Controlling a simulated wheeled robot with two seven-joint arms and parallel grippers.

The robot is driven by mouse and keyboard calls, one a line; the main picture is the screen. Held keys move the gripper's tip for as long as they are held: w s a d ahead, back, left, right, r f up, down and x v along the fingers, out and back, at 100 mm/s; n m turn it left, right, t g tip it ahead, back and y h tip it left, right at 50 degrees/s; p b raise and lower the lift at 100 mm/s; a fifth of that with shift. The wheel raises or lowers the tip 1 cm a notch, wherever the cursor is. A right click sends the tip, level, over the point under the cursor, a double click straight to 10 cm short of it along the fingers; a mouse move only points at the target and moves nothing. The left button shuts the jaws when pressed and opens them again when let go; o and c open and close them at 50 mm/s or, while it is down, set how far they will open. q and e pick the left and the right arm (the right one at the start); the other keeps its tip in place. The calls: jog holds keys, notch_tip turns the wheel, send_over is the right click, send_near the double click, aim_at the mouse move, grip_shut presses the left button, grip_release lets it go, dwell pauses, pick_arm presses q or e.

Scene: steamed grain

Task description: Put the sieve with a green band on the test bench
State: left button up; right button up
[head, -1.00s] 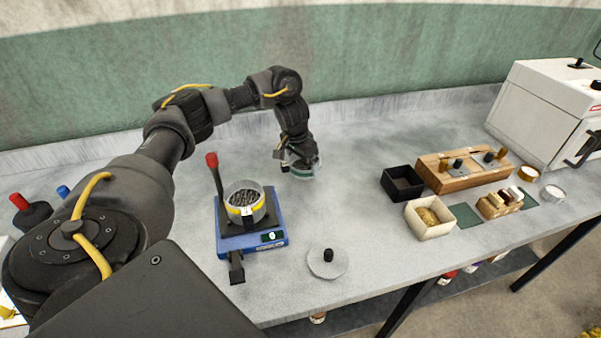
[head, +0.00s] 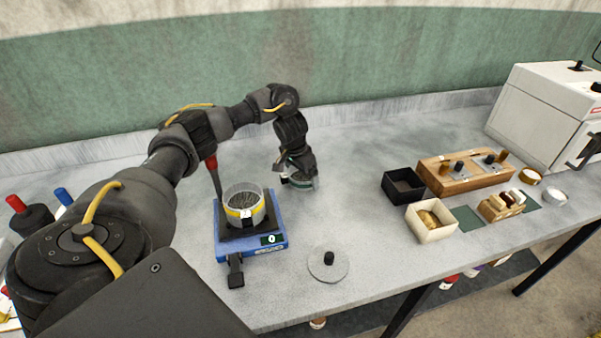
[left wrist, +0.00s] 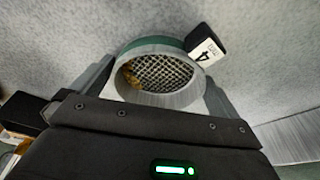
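The sieve with a green band (head: 302,182) is at or just above the grey test bench (head: 345,150), right of the blue scale; exact contact is hard to tell. In the left wrist view the sieve (left wrist: 160,75) shows its mesh, some golden grain at one side, a bit of green band and a black tab with a white label reading 4. My left gripper (head: 298,170) points down at it, with its fingers on both sides against the sieve wall. My right gripper is out of view.
A yellow-banded sieve (head: 243,212) stands on the blue scale (head: 225,246). A round lid with a black knob (head: 328,264) lies in front. A black box (head: 402,184), a pale box (head: 431,232) and a wooden block (head: 465,172) stand to the right. The bench behind is clear.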

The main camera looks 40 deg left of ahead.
pick_arm(q)
jog(key=p+v, duration=0.4)
jog(key=v, duration=0.8)
jog(key=shift+r, duration=0.2)
jog(key=shift+d, duration=0.1)
